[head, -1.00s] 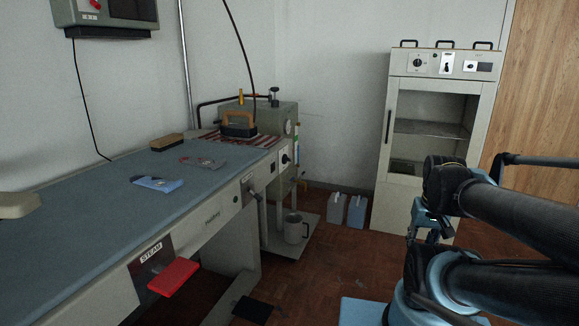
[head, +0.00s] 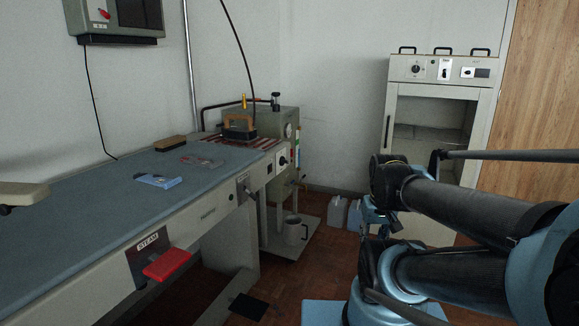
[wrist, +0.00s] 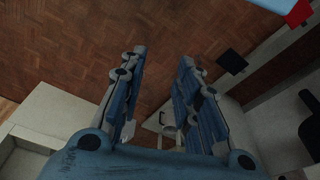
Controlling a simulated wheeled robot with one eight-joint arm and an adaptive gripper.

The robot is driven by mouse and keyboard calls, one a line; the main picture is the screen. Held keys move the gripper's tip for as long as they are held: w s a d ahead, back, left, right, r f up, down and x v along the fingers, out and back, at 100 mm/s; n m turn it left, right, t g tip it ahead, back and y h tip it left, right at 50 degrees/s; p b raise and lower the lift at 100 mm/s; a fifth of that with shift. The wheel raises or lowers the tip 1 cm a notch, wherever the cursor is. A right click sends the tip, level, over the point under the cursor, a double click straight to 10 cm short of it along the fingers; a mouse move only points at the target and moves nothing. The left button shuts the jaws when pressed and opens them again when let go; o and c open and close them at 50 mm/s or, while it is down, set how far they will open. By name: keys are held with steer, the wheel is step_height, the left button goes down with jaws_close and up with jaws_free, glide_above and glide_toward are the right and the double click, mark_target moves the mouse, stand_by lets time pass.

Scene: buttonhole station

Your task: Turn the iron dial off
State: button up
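The iron (head: 238,132), with a tan handle, rests on a striped pad at the far end of the blue-topped table. A small dark dial on a white plate (head: 283,160) is on the front of the unit below the iron; its label and setting are too small to read. Another control (head: 243,187) is on the table front, nearer me. My gripper (wrist: 162,58) is open and empty in the wrist view, its two blue fingers apart over the floor. In the head view my gripper (head: 374,212) is right of the unit, clear of the dials.
A red STEAM lever (head: 167,264) juts from the table front. A black pedal (head: 248,306) lies on the floor. A pale jug (head: 293,232) stands on a low shelf. Canisters (head: 337,211) and a tall cabinet (head: 433,75) are behind my arm. Open floor lies between table and arm.

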steer(key=w+a+r+m+t+y, duration=0.1)
steer(key=w+a+r+m+y, duration=0.35)
steer(key=w, duration=0.85)
steer(key=w+a+r+m+y, duration=0.1)
steer(key=w+a+r+y, duration=0.35)
steer(key=w+a, duration=0.55)
steer(key=m+t+y, duration=0.3)
steer(key=m+y, duration=0.2)
steer(key=y, duration=0.3)
glide_toward(288, 162)
steer(key=x, duration=0.8)
steer(key=shift+s+a+r, duration=0.1)
steer(key=shift+s+a, duration=0.1)
steer(key=shift+a, duration=0.15)
jaws_close()
